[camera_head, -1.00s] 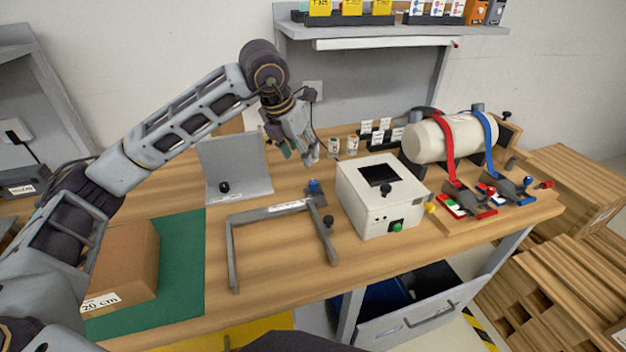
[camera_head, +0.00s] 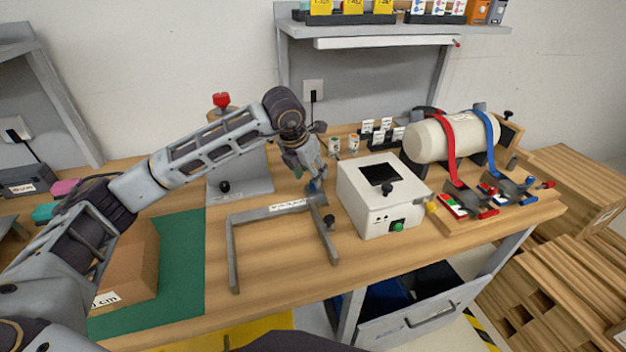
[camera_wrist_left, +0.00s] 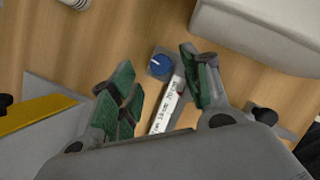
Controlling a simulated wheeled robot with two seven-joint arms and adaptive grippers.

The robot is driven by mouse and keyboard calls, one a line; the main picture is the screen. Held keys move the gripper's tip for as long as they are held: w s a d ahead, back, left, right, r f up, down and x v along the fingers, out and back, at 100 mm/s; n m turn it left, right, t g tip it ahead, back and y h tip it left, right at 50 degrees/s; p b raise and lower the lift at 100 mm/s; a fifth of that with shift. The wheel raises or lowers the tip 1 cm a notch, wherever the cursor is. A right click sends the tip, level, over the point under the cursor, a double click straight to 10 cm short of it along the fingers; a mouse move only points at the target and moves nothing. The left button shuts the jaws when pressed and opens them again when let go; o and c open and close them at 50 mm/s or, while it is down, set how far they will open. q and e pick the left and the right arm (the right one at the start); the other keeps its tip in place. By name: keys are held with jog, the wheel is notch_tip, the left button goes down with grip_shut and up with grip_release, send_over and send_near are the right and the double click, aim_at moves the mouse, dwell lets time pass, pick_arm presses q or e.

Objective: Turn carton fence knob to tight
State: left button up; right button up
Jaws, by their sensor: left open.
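The carton fence is a grey U-shaped frame (camera_head: 233,250) lying on the wooden bench, with a white label strip (camera_wrist_left: 168,105) along its back bar. Contact cannot be told. My right gripper is not in view.
A white box (camera_head: 372,212) with a green button stands close right of the fence. A grey angled stand (camera_head: 240,187) is behind it on the left. A cardboard carton (camera_head: 130,262) rests on the green mat (camera_head: 185,240). A strapped white tank (camera_head: 425,140) is farther right.

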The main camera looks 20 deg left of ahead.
pick_arm(q)
jog(key=shift+x, duration=1.9)
jog(key=shift+c, duration=0.3)
jog(key=c, duration=1)
